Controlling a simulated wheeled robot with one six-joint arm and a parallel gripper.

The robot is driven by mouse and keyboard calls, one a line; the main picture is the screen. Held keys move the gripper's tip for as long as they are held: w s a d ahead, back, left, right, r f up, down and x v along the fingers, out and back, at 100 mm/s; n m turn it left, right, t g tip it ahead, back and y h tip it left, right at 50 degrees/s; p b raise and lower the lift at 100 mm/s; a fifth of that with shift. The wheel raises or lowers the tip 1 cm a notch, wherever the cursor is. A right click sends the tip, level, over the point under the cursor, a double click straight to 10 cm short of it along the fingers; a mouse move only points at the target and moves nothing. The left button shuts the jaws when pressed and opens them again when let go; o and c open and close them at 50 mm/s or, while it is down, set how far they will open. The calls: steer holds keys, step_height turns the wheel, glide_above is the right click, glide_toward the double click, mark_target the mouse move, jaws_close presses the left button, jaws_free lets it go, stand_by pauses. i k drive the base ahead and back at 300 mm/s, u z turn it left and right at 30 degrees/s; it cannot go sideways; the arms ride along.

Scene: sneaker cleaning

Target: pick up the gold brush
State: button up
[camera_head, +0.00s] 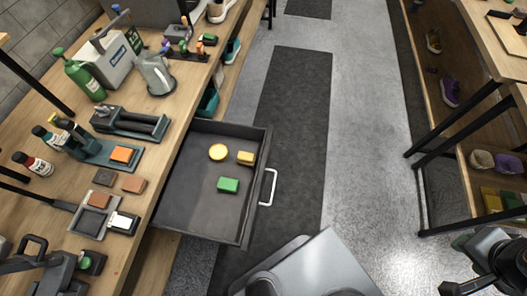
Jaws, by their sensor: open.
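An open dark drawer (187,201) holds a gold-yellow block (246,158), which looks like the gold brush; its bristles are too small to make out. It lies near the drawer's right side, next to the handle end. A round yellow item (218,152) lies just left of it, and a green block (228,185) lies in front of it. My gripper (472,279) is at the lower right corner, partly cut off by the frame edge. It is open, with nothing seen between its fingers, and is far from the drawer.
The wooden workbench (160,196) on the left carries bottles, a grey jug (156,73), orange and brown blocks and tools. The drawer's white handle (269,187) faces the aisle. A dark mat (295,100) lies on the open floor. Shelves with shoes stand at right.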

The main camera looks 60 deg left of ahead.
mark_target(243, 159)
steer(key=z, duration=0.1)
steer(key=k, duration=0.85)
steer(key=u, duration=2.2)
